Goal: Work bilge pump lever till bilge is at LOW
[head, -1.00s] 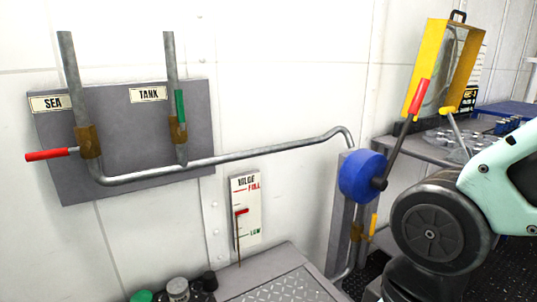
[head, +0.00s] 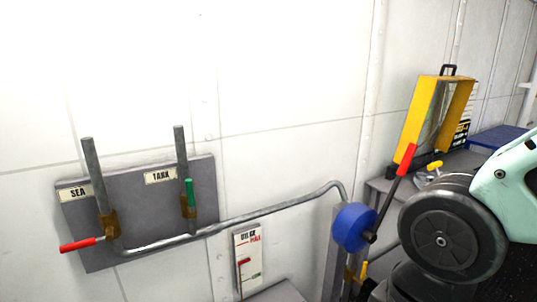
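The bilge pump is a blue drum (head: 354,228) on a grey post. Its dark lever (head: 390,200) slants up and right to a red grip (head: 407,160). The bilge gauge (head: 249,245) is a white board on the wall, with a red pointer (head: 243,262) clearly below the FULL mark and above a green mark. My arm is at the right edge, beside the lever. My gripper is out of the picture, and nothing is seen holding the red grip.
A grey panel (head: 143,245) at left carries pipes signed SEA (head: 77,193) and TANK (head: 160,176). The red SEA handle (head: 78,245) lies across its pipe; the green TANK handle (head: 190,192) stands along its pipe. A yellow open case (head: 422,110) stands behind the lever.

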